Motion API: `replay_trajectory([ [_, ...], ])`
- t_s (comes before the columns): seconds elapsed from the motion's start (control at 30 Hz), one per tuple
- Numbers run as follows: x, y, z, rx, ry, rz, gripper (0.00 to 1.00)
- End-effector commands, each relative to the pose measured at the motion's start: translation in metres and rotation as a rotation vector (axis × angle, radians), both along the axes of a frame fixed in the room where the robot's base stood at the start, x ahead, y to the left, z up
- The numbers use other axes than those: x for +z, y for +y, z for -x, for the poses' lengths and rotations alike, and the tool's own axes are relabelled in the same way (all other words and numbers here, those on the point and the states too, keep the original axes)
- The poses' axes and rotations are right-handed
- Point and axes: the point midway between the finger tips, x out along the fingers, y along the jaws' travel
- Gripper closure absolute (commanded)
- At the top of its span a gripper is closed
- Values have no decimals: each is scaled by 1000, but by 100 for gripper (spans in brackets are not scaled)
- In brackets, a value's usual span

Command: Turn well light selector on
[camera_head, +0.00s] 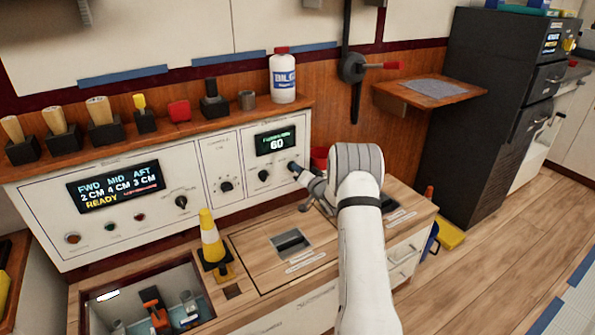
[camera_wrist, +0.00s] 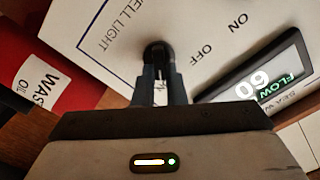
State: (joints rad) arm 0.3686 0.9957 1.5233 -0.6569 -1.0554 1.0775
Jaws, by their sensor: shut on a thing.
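The well light selector (camera_wrist: 158,48) is a round black knob on the white panel, beside the words WELL LIGHT, ON and OFF in the wrist view. My gripper (camera_wrist: 159,68) is shut on this knob, with its two dark fingers on either side of it. Which way the knob points is hidden by the fingers. In the head view my gripper (camera_head: 297,169) reaches the right end of the white panel, and the selector is hidden behind it.
A lit display reading 60 (camera_head: 276,141) sits just left of my gripper, with another black knob (camera_head: 264,175) below it. A red container (camera_wrist: 45,85) is close by in the wrist view.

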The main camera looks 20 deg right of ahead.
Motion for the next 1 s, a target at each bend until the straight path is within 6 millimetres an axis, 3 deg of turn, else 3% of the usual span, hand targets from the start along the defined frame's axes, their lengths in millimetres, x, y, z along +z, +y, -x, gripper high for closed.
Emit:
replay_trajectory([
  [0.03, -8, 4, 2, 5, 15, -2, 88],
  [0.3, -4, 2, 1, 3, 7, -1, 67],
  [0.57, -2, 1, 2, 2, 4, 0, 67],
  [1.0, -2, -12, 66, 1, 8, -2, 67],
])
